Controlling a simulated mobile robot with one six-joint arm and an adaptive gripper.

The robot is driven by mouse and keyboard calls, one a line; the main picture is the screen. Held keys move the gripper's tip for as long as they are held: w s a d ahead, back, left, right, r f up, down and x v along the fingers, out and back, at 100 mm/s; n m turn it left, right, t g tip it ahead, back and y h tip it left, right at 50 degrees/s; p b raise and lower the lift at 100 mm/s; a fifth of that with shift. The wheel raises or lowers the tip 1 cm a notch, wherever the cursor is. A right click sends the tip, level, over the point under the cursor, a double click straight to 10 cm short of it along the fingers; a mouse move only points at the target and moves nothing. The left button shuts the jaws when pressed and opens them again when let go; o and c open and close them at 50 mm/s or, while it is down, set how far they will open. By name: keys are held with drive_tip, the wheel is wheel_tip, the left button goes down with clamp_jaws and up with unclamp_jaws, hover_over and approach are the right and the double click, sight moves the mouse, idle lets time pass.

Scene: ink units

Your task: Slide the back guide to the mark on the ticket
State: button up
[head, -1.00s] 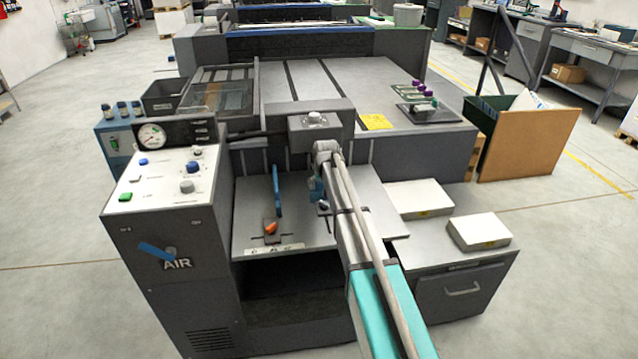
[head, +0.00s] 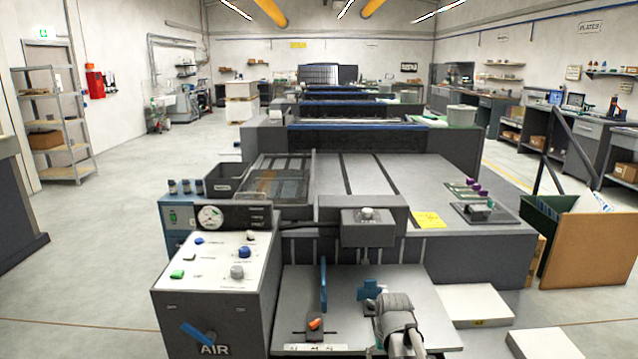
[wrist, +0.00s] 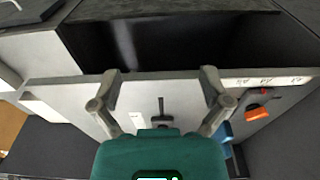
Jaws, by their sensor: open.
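The yellow ticket (head: 428,220) lies on the machine's top right of centre; its writing is too small to read. A blue piece (head: 370,288), likely the back guide, stands on the grey feed table (head: 345,275), partly hidden by my arm. A dark T-shaped part (wrist: 162,108) with a pale strip (wrist: 137,122) beside it shows between my fingers in the wrist view. My gripper (wrist: 165,88) is open and empty above the table.
The air console (head: 225,265) with gauge and knobs stands left of the table. A grey box (head: 367,225) overhangs the table's back. White stacks (head: 475,303) lie to the right. A lettered strip (wrist: 270,80) runs along the table's front edge.

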drive_tip(key=s+g, duration=0.1)
drive_tip(key=s, duration=0.8)
wheel_tip(320, 180, up, 17)
drive_tip(key=p, duration=1.7)
drive_tip(key=shift+c, duration=0.3)
idle(0.6)
